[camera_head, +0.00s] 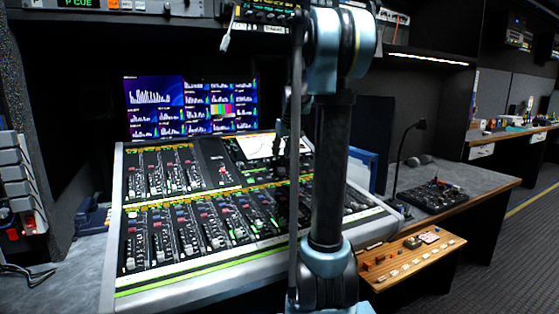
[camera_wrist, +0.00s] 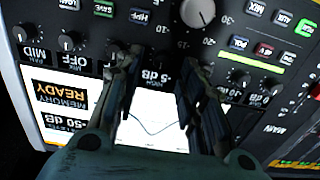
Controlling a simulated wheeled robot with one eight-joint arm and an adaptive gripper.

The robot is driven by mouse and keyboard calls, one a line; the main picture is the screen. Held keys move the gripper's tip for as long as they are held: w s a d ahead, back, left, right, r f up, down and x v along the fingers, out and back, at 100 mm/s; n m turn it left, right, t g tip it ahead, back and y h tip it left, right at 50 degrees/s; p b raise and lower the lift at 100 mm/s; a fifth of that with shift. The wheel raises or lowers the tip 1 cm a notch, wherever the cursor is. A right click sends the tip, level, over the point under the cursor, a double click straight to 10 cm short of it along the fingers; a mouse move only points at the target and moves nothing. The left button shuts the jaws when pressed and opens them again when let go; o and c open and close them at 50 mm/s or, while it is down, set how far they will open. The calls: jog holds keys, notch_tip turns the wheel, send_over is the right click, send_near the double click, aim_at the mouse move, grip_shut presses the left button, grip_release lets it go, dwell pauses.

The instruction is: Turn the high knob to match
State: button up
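The mixing console (camera_head: 190,282) fills the left and middle of the head view. My gripper (camera_head: 284,140) hangs over its upper section, beside a lit white screen (camera_head: 258,146); my arm hides part of the console. In the wrist view my gripper (camera_wrist: 160,68) is open, its two fingers apart over the panel, with a "-5 dB" readout (camera_wrist: 155,77) and a curve screen (camera_wrist: 150,135) visible between them. Small dark knobs (camera_wrist: 68,41) line the panel, one labelled MID. I cannot make out which is the high knob; the fingers hide some knobs and labels.
A large grey knob (camera_wrist: 198,11) is at the top of the wrist view, with lit buttons around it. A monitor (camera_head: 190,105) stands behind the console. A wooden button panel (camera_head: 410,258) and a lamp (camera_head: 402,160) are to the right.

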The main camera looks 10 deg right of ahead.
aim_at(280, 160)
jog(key=shift+x, duration=1.65)
grip_shut()
